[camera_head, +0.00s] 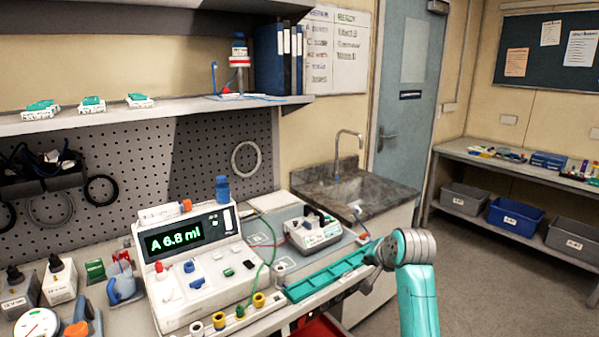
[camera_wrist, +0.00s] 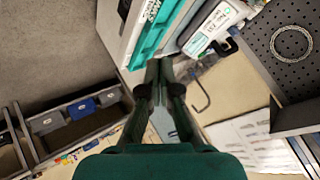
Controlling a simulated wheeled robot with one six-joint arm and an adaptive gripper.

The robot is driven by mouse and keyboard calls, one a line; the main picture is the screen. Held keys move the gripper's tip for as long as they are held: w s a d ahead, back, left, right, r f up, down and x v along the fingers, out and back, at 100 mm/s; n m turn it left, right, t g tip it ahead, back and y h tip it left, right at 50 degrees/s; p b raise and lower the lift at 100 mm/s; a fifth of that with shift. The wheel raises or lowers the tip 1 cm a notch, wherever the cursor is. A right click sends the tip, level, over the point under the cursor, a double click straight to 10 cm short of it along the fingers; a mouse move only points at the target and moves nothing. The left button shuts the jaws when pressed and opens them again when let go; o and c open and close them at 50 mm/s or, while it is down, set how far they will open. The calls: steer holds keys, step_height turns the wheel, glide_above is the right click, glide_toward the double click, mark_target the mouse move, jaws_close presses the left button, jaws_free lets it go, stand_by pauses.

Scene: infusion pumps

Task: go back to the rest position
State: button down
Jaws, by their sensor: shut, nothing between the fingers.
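My gripper (camera_wrist: 159,68) shows in the wrist view with its two dark fingers close together and nothing between them. In the head view my teal arm rises at the lower right, and its wrist end is beside the right end of the teal tray (camera_head: 328,276) on the bench edge; the fingers are hard to make out there. The white pump tester (camera_head: 192,262) stands on the bench with a display reading "A 6.8 ml". A smaller white device with a dark handle (camera_head: 313,232) sits behind the tray, apart from my gripper.
A sink (camera_head: 358,190) with a tap is behind the bench's right end. A shelf (camera_head: 150,113) with several teal-and-white items hangs above. Grey and blue bins (camera_head: 514,217) stand under a side table at right. The floor (camera_head: 480,285) between is clear.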

steer(key=s+f, duration=0.6)
steer(key=f, duration=0.5)
steer(key=s+f+n+t+h, duration=0.1)
steer(key=s+f, duration=0.8)
steer(key=s, duration=0.3)
steer(key=s+f+n+t, duration=0.1)
steer(key=s+f+t, duration=0.1)
steer(key=s+f, duration=0.8)
steer(key=s+r+n+t, duration=0.1)
steer(key=s+r, duration=0.1)
steer(key=s, duration=0.9)
steer(key=s+r+n, duration=0.1)
steer(key=s+r, duration=0.1)
steer(key=s, duration=0.9)
steer(key=s+r+n+t, duration=0.1)
steer(key=s+r+n, duration=0.1)
steer(key=s+r, duration=1)
steer(key=s, duration=0.3)
steer(key=shift+s+n+t+h, duration=0.15)
steer(key=shift+n+t+h, duration=0.15)
steer(key=shift+h, duration=0.1)
